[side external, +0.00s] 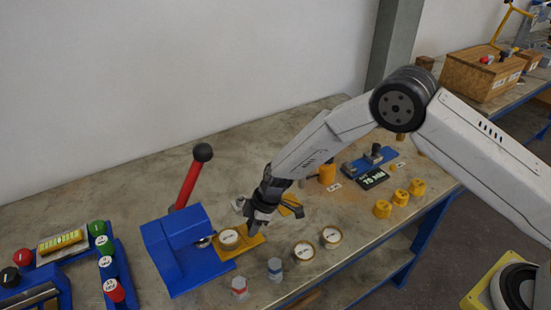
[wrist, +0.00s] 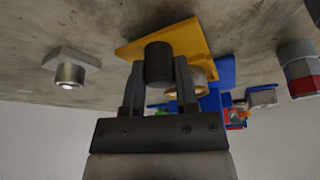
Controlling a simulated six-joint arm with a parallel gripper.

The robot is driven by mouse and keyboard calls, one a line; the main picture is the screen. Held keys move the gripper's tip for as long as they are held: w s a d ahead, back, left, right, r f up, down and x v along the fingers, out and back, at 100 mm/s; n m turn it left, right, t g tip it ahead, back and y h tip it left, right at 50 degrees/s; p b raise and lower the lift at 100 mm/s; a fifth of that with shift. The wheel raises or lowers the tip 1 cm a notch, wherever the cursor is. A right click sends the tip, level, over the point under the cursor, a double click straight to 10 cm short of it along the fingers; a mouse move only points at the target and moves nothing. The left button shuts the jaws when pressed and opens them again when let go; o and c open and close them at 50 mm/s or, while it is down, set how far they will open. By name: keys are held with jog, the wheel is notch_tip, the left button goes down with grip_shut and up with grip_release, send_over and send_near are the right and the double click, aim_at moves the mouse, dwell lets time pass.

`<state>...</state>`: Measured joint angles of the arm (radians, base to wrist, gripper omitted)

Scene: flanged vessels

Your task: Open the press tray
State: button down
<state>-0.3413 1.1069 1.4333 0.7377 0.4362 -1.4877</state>
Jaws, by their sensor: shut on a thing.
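The blue press (side external: 178,245) stands on the table with a red lever (side external: 188,184) raised and tipped by a black knob. Its yellow press tray (side external: 250,245) sticks out to the right of the press and carries a round pale-faced part (side external: 229,238). In the wrist view the tray (wrist: 190,38) has a dark cylindrical handle (wrist: 158,62). My gripper (wrist: 159,85) is shut on this handle, one finger on each side. In the side view my gripper (side external: 254,222) comes down over the tray's outer end and hides the handle.
Two round gauges (side external: 304,251) (side external: 331,236) and two small capped parts (side external: 275,267) (side external: 240,287) stand right and in front of the tray. Several yellow pieces (side external: 400,197) and a blue fixture (side external: 370,160) lie farther right. Blue racks (side external: 110,265) are at left.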

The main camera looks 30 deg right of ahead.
jog(key=d, duration=0.5)
jog(key=shift+c, duration=1.8)
grip_release()
jog(key=shift+r, duration=0.1)
jog(key=v, duration=0.7)
jog(key=shift+d+r, duration=0.2)
jog(key=shift+r, duration=0.1)
